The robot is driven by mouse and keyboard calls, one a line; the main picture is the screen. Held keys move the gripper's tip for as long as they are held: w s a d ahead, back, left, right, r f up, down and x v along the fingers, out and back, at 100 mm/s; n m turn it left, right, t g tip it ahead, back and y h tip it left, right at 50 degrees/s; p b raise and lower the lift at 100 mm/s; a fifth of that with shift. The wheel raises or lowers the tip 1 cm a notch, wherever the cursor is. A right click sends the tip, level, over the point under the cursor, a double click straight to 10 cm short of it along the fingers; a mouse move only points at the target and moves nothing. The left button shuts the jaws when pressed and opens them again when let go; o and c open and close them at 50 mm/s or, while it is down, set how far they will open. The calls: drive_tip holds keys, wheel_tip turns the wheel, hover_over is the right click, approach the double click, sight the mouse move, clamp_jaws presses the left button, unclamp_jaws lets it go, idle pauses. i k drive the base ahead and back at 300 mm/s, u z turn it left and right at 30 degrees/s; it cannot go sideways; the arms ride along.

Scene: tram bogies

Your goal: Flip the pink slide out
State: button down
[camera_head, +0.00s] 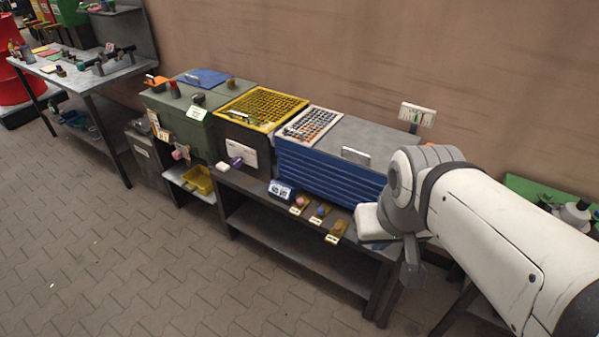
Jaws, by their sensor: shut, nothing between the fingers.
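A small pink piece (300,201) sits on a yellow-brown plate with a white label, at the front edge of the bench below the blue drawer unit. Another pinkish knob (181,152) is on the front of the green cabinet further left. Which of them is the pink slide I cannot tell at this size. My gripper (413,268) is a narrow dark grey shape pointing down at the bench's right end. It is shut and empty, well to the right of both pink pieces and apart from them. My arm hides what lies behind it.
A blue drawer unit (325,175), a yellow grid tray (262,105) and a green cabinet (183,122) line the wall. Two similar plates with a blue piece (320,210) and an orange piece (338,229) stand close right of the pink one. The paved floor (150,255) in front is clear.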

sight(301, 203)
drive_tip(key=u, duration=0.45)
drive_tip(key=i, duration=1.3)
drive_tip(key=z, duration=0.4)
